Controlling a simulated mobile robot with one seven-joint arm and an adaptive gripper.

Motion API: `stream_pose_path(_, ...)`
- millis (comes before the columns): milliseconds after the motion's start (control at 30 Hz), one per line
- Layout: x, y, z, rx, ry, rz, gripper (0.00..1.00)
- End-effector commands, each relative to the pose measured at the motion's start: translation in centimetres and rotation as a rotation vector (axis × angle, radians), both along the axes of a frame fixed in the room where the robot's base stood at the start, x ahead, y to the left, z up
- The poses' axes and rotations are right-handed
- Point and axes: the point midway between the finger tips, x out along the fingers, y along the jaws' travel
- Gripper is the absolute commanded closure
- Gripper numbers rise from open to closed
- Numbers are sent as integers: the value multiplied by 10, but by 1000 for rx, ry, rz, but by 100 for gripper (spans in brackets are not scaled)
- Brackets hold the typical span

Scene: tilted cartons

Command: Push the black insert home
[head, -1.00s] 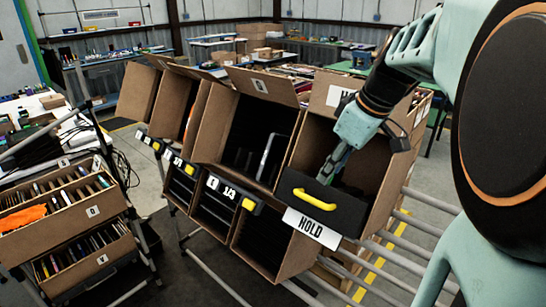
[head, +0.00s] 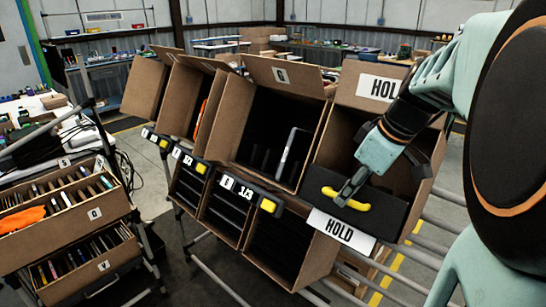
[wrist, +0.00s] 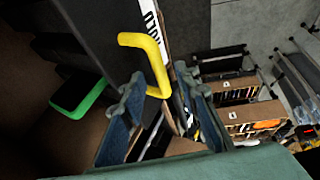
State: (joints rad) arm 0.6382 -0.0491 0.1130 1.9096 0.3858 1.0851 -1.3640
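The black insert (head: 390,209) sits at the front of the HOLD carton, with a yellow handle (head: 357,206) on its outer face. A white HOLD label (head: 341,229) is below it. In the wrist view the insert is the dark panel (wrist: 100,40) and the handle (wrist: 145,50) stands out from it. My gripper (head: 347,194) is at the handle, its fingers overlapping the handle's left part in the head view. In the wrist view my gripper (wrist: 160,108) has its fingers apart, with the handle's near end between or just beyond them. Contact cannot be told.
Tilted open cartons (head: 262,130) stand in a row to the left of the HOLD carton (head: 428,180). Metal rails (head: 430,232) run beside and below it. A green-edged black object (wrist: 78,98) shows in the wrist view. Cartons of small items (head: 60,205) stand at the left.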

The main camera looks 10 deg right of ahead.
Motion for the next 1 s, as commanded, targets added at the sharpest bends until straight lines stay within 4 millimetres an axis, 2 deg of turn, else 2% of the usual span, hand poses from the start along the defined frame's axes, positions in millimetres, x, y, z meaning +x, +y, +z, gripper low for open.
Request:
stream_pose_path(133,-2,-2,-8,0,0,-1,71)
stream_pose_path(500,-3,-3,-9,-1,-1,0,71)
stream_pose_path(767,-3,-3,-9,0,0,0,99)
stream_pose_path(1000,-3,-3,-9,0,0,0,100)
